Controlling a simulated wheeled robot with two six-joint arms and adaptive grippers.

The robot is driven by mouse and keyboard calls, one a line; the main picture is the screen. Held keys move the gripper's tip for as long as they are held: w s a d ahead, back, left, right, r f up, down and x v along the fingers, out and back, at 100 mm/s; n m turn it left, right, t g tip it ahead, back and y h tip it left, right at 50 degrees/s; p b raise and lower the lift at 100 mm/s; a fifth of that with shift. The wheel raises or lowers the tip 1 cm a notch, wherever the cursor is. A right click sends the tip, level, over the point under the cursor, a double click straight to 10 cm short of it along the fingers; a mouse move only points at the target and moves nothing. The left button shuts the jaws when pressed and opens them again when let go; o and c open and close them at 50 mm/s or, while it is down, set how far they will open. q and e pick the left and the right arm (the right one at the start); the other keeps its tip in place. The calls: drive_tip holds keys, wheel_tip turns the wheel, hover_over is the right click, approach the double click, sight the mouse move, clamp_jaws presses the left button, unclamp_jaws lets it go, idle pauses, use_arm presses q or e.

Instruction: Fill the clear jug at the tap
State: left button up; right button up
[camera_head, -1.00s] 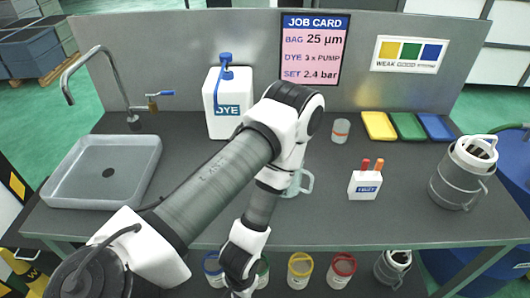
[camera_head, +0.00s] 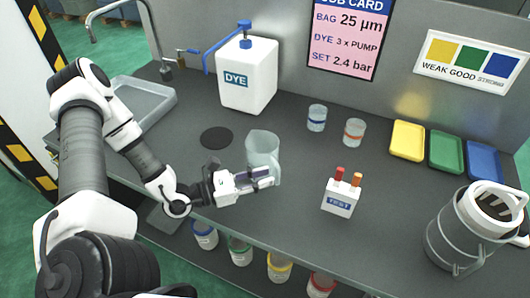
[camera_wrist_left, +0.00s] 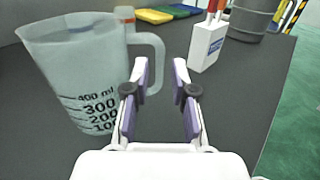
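The clear jug (camera_head: 262,146) stands upright on the bench, its handle partly hidden by my gripper in the head view. In the left wrist view the jug (camera_wrist_left: 80,70) shows volume marks, and its handle points right, close to my left finger pad. I see no liquid in it. My left gripper (camera_head: 262,178) is open beside the jug's handle; in the wrist view the gap between its fingers (camera_wrist_left: 160,100) is empty. My right gripper is out of view.
The white DYE container (camera_head: 248,80) and a dark round pad (camera_head: 216,137) lie between sink and jug. Two small beakers (camera_head: 317,118), a TEST holder (camera_head: 340,198), coloured trays (camera_head: 446,150) and a metal-framed canister (camera_head: 460,235) stand right. Several pots (camera_head: 279,266) sit below the bench.

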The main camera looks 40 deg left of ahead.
sight(278, 171)
use_arm(q)
drive_tip(key=shift+w+d, duration=0.2)
drive_tip(key=shift+w, duration=0.1)
drive_tip(key=x, duration=0.4)
drive_tip(key=shift+w, duration=0.1)
drive_tip(key=shift+a, duration=0.1)
clamp_jaws()
drive_tip(key=shift+r, duration=0.15)
